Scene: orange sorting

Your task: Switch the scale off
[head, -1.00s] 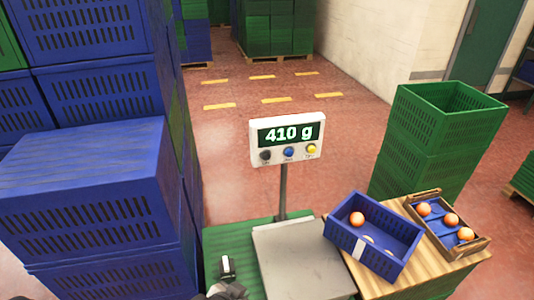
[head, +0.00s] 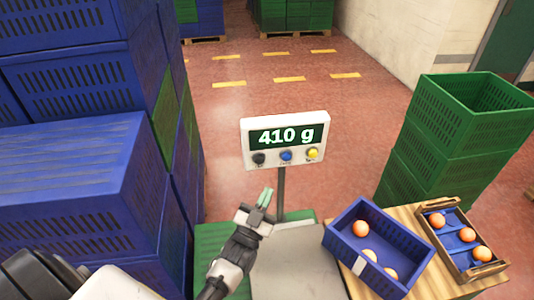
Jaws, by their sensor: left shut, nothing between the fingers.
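The scale's display head (head: 285,139) stands on a grey post in the middle of the head view. Its screen is lit and reads 410 g. Under the screen are a black button (head: 259,158), a blue button (head: 286,156) and a yellow button (head: 312,153); their small labels are too small to read. The scale's metal plate (head: 300,265) is bare where it shows. My left gripper (head: 265,197) is shut and empty, its fingertips pointing up, below the black button and apart from the panel in the picture. My right gripper is not in view.
A blue crate (head: 345,243) with several oranges and a wooden tray (head: 490,270) with oranges stand on a wooden top at right. Stacked green crates (head: 440,150) rise behind them. Tall blue crates (head: 60,190) crowd the left side. The floor behind the scale is clear.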

